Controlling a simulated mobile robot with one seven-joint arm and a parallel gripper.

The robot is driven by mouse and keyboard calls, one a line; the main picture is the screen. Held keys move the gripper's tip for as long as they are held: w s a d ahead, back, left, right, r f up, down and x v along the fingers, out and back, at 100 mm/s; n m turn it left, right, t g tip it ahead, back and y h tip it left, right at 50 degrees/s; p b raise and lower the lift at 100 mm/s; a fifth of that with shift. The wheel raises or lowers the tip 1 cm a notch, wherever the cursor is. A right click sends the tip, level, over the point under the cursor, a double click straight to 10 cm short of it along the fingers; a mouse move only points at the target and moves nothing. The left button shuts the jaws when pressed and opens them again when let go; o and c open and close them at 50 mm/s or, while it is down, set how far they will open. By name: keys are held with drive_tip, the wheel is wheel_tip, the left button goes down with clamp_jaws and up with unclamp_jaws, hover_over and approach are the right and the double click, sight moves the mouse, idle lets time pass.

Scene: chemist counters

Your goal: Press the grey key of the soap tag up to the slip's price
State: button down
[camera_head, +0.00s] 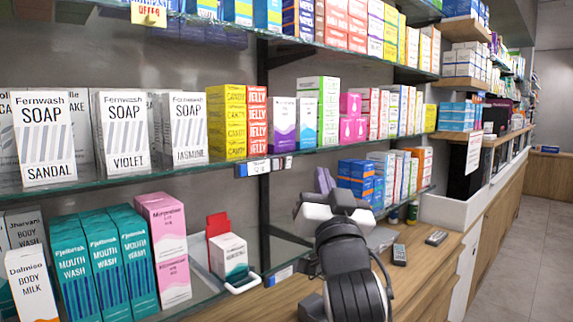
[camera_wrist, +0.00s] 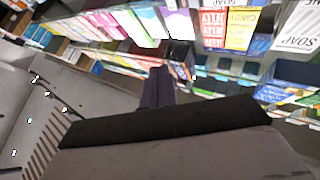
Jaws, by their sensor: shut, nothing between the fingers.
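Three white Fernwash soap boxes, Sandal (camera_head: 45,138), Violet (camera_head: 124,131) and Jasmine (camera_head: 187,127), stand upright on the middle glass shelf. A small white tag (camera_head: 259,167) with a blue part beside it is clipped to that shelf's front edge, right of the soap; its digits and any grey key are too small to tell. A white paper (camera_head: 474,151) hangs at the right; I cannot tell whether it is the slip. My gripper (camera_head: 325,180) is shut and empty, right of the tag and apart from it. Its purple fingers (camera_wrist: 157,88) show in the wrist view, where a soap box (camera_wrist: 298,27) appears upside down.
A second tag (camera_head: 281,274) sits on the lower shelf edge. Mouth wash boxes (camera_head: 104,262) and a pink box (camera_head: 165,248) fill the lower left. Two dark handsets (camera_head: 400,254) (camera_head: 436,238) lie on the wooden counter (camera_head: 420,285). The floor at right is clear.

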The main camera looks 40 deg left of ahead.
approach(281, 157)
drive_tip(key=shift+w+a+r, duration=0.45)
drive_tip(key=shift+w+r, duration=0.2)
drive_tip(key=shift+w, duration=0.05)
drive_tip(key=shift+w+a+r, duration=0.5)
drive_tip(key=shift+w+r, duration=0.1)
drive_tip(key=shift+w, duration=0.15)
idle(1.4)
drive_tip(key=shift+a, duration=0.45)
drive_tip(key=shift+a+p, duration=0.3)
drive_tip(key=shift+a, duration=0.15)
idle(0.7)
drive_tip(key=shift+d, duration=0.85)
drive_tip(key=shift+d, duration=0.1)
